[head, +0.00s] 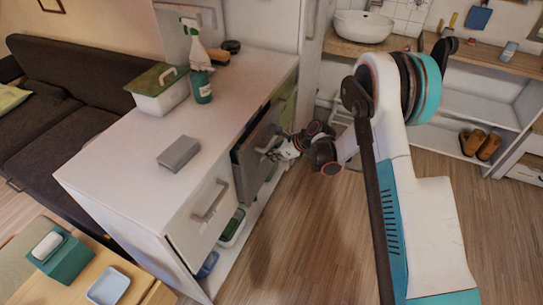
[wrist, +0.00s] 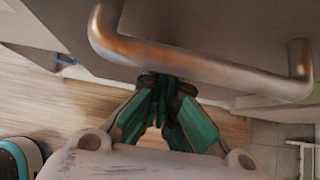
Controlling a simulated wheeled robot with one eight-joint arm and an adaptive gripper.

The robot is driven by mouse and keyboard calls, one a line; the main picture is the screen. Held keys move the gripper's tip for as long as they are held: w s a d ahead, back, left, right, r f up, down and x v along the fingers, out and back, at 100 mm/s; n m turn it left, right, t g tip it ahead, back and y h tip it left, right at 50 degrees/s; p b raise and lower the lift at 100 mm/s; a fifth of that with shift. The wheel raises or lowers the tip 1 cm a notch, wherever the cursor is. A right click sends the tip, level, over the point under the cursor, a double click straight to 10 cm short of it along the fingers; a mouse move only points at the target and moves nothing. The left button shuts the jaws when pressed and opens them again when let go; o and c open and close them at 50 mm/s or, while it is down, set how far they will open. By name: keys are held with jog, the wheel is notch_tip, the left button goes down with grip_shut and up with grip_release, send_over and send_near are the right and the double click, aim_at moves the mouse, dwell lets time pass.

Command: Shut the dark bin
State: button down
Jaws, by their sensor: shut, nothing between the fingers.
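The dark bin (head: 252,172) is a grey-fronted drawer in the side of the white cabinet (head: 110,185). Its front stands a little out from the cabinet, with a dark gap along its edge, so it is partly open. In the wrist view its dark front (wrist: 220,22) fills the top, with a metal bar handle (wrist: 200,68) across it. My gripper (head: 272,153) is at the bin's front by the handle. In the wrist view the teal fingers (wrist: 163,82) are together, their tips partly hidden at the handle bar. They hold nothing. Whether they touch the front I cannot tell.
A white drawer with a handle (head: 211,201) is beside the bin. A spray bottle (head: 198,70), a lidded box (head: 158,90) and a grey block (head: 179,152) stand on the cabinet top. The wooden floor (head: 300,240) in front is clear. Shoes (head: 480,144) sit on a shelf at right.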

jog(key=a, duration=0.1)
jog(key=w+a, duration=0.1)
jog(key=a, duration=0.2)
jog(key=shift+w+a, duration=0.4)
